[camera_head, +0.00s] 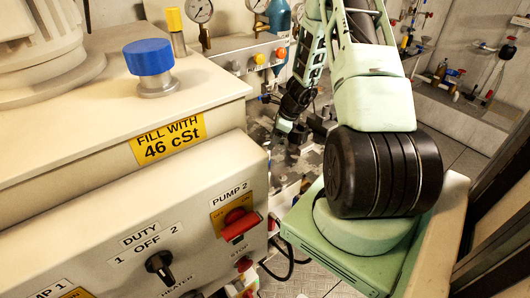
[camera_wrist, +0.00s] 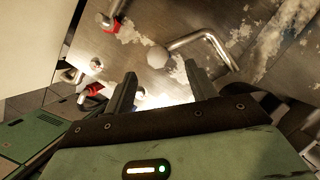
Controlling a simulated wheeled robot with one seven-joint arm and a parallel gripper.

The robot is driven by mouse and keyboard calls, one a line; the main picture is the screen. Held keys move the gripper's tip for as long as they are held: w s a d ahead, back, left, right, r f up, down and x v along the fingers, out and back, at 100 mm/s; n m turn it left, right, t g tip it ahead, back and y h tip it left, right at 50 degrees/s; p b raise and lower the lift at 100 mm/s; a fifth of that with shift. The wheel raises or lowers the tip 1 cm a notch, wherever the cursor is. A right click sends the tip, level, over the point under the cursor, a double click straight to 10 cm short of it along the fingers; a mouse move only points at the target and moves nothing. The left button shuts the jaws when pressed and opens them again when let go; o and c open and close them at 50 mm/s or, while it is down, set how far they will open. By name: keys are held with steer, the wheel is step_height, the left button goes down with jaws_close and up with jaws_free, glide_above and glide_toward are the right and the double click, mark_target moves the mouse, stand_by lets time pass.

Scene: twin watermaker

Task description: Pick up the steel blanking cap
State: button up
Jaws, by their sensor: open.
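In the wrist view, a small round grey piece (camera_wrist: 158,57), which looks like the steel blanking cap, sits on a worn metal surface just beyond my fingertips. My gripper (camera_wrist: 160,70) is open, its two dark fingers apart with nothing held between them. The grey piece appears in line with the gap, but I cannot tell its exact distance. In the head view my gripper (camera_head: 288,130) is small and reaches down behind the cream cabinet. I cannot make out the cap there.
A bent steel pipe (camera_wrist: 208,42) stands close beside the right finger. Red-collared fittings (camera_wrist: 107,20) lie to the left. In the head view, the control cabinet (camera_head: 110,225) fills the left, and a gauge panel (camera_head: 245,58) stands behind.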

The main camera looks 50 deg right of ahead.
steer(key=shift+p+x, duration=0.9)
steer(key=shift+x, duration=2.55)
steer(key=shift+a, duration=0.2)
steer(key=shift+c, duration=0.3)
jaws_close()
steer(key=shift+r, duration=0.1)
step_height(320, 180, up, 10)
steer(key=shift+b, duration=0.6)
